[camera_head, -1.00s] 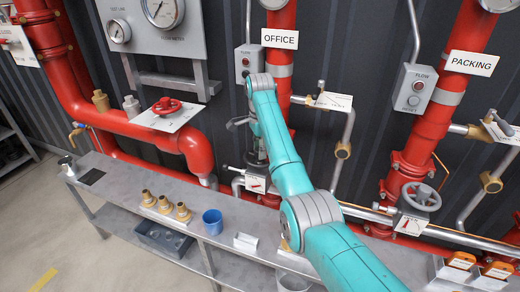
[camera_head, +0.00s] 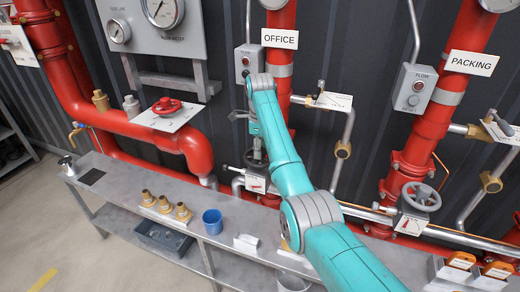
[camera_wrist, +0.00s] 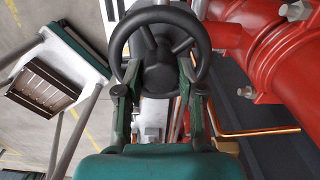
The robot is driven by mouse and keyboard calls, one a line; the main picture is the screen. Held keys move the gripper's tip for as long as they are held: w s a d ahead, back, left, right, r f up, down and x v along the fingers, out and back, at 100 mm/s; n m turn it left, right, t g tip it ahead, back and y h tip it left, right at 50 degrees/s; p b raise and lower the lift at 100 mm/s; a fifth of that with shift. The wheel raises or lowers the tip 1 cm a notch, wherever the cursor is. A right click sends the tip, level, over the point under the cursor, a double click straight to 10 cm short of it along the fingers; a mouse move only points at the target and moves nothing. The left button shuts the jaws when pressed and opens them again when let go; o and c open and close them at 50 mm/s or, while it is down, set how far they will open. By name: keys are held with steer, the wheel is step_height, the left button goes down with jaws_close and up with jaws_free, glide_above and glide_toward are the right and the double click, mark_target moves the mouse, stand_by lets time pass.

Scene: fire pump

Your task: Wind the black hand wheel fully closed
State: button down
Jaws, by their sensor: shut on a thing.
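The black hand wheel (camera_wrist: 160,62) fills the upper middle of the wrist view, its rim, spokes and hub showing. In the head view the wheel (camera_head: 257,158) is small and partly hidden by my arm, below the OFFICE sign. My gripper (camera_wrist: 157,82) is shut on the wheel, with one finger at each side of its lower part. The exact contact at the fingertips is hard to make out. In the head view my gripper is mostly hidden behind my wrist. A white plate with a red mark (camera_head: 255,184) sits just under the wheel.
Red pipes (camera_wrist: 280,45) stand close at the right of the wrist view, with a thin copper pipe (camera_wrist: 260,132) below. A grey hand wheel (camera_head: 421,196) and a red one (camera_head: 165,106) sit on other pipes. A metal bench (camera_head: 115,192) holds brass fittings (camera_head: 165,204) and a blue cup (camera_head: 212,222).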

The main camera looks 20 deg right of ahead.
steer(key=m, duration=0.4)
steer(key=shift+a, duration=0.15)
steer(key=m, duration=0.3)
steer(key=shift+m, duration=0.4)
steer(key=c, duration=0.8)
jaws_free()
